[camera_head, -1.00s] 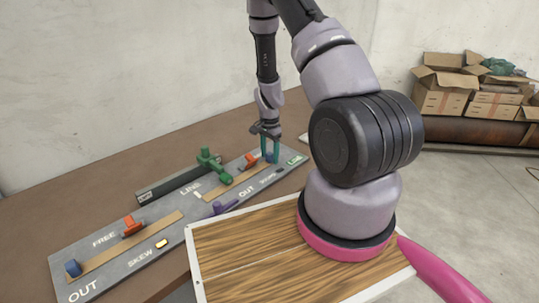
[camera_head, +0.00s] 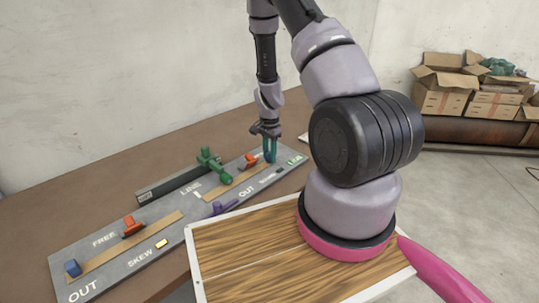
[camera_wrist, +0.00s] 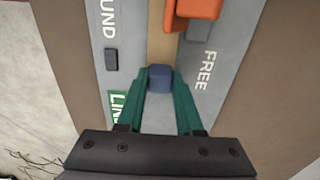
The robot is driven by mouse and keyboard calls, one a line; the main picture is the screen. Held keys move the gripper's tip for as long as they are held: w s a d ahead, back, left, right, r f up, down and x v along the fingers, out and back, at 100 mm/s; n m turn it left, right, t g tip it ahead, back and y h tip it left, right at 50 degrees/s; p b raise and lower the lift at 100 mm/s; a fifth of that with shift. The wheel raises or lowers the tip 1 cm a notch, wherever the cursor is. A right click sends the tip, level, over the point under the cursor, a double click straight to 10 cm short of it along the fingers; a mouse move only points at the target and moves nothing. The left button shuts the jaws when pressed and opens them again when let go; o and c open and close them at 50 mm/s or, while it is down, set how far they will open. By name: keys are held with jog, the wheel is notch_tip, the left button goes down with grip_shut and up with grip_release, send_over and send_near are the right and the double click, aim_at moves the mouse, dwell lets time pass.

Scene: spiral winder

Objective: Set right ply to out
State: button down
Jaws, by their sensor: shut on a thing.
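A grey panel (camera_head: 105,240) has two tan slots, each with an orange block and a blue block. In the right slot, the orange block (camera_head: 250,161) sits near my gripper (camera_head: 269,151). The wrist view shows my gripper (camera_wrist: 159,82) with its green fingers shut on a blue block (camera_wrist: 160,73) at the end of the slot. The orange block (camera_wrist: 198,10) is farther up that slot, apart from the fingers. In the head view the fingers hide the held block. An "OUT" label (camera_head: 247,191) lies beside the right slot's middle. Which part is the right ply is not marked.
In the left slot are an orange block (camera_head: 132,226) and a blue block (camera_head: 73,267). A wooden board (camera_head: 250,250) lies in front. The brown table behind the panel is clear.

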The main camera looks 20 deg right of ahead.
aim_at(285, 153)
dwell(0.8)
jog(key=w+d, duration=0.1)
jog(key=d, duration=0.1)
jog(key=w+d, duration=0.1)
jog(key=d, duration=0.2)
jog(key=w+d, duration=0.1)
jog(key=d, duration=0.1)
jog(key=shift+w+d, duration=0.1)
jog(key=shift+d, duration=0.3)
jog(key=c, duration=0.6)
grip_release()
jog(key=shift+d, duration=0.1)
jog(key=shift+o, duration=0.2)
notch_tip(285, 153, up, 11)
jog(key=shift+f, duration=0.1)
